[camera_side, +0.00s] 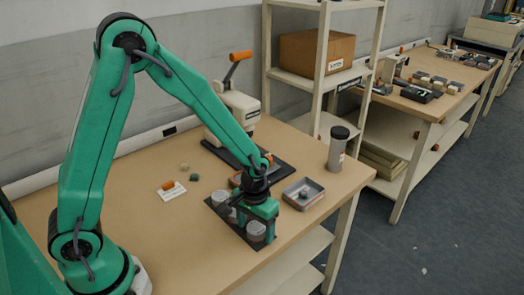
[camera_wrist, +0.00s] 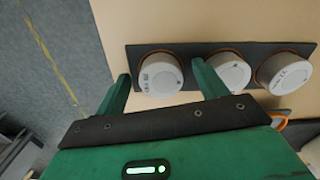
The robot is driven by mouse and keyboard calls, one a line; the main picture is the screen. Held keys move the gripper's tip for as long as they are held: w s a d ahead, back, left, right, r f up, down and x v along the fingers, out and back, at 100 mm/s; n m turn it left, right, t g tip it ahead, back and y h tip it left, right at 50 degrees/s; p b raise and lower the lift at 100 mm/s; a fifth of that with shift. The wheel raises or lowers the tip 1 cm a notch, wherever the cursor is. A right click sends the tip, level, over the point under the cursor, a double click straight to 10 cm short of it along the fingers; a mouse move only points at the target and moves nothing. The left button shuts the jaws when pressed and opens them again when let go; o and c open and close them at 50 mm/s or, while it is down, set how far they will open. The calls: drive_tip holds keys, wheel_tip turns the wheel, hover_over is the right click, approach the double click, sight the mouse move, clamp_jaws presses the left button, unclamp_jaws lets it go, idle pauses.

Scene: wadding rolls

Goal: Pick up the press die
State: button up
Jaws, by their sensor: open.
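Three pale grey, round-topped cylinders stand in a row on a dark strip (camera_wrist: 208,58): a left one (camera_wrist: 160,74), a middle one (camera_wrist: 231,70) and a right one (camera_wrist: 283,73) in the wrist view. I cannot tell for certain which thing is the press die. My gripper (camera_wrist: 160,68) is open, its fingers on either side of the left cylinder; contact is unclear. In the side view my gripper (camera_side: 257,222) is low over the strip's near end, partly hiding the row. The near cylinder (camera_side: 256,232) shows below it. A small dark knobbed piece (camera_side: 303,194) sits in a grey tray.
The grey tray (camera_side: 290,200) lies right of my gripper, near the bench edge. A dark-lidded canister (camera_side: 338,150) stands behind it. A hand press (camera_side: 238,108) with an orange handle stands at the back. An orange piece on a white card (camera_side: 171,191) lies left; bench around it is mostly clear.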

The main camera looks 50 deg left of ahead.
sight(256, 230)
drive_tip(key=c, duration=1.3)
drive_tip(key=shift+r, duration=0.1)
drive_tip(key=shift+r, duration=0.7)
drive_tip(key=r, duration=0.3)
drive_tip(key=shift+s+d, duration=0.15)
drive_tip(key=shift+d, duration=0.1)
drive_tip(key=s+d+r, duration=0.6)
drive_tip(key=s+d, duration=0.1)
drive_tip(key=d, duration=0.1)
drive_tip(key=shift+s+r, duration=0.2)
drive_tip(key=shift+s, duration=0.1)
drive_tip(key=shift+d, duration=0.1)
drive_tip(key=shift+w, duration=0.1)
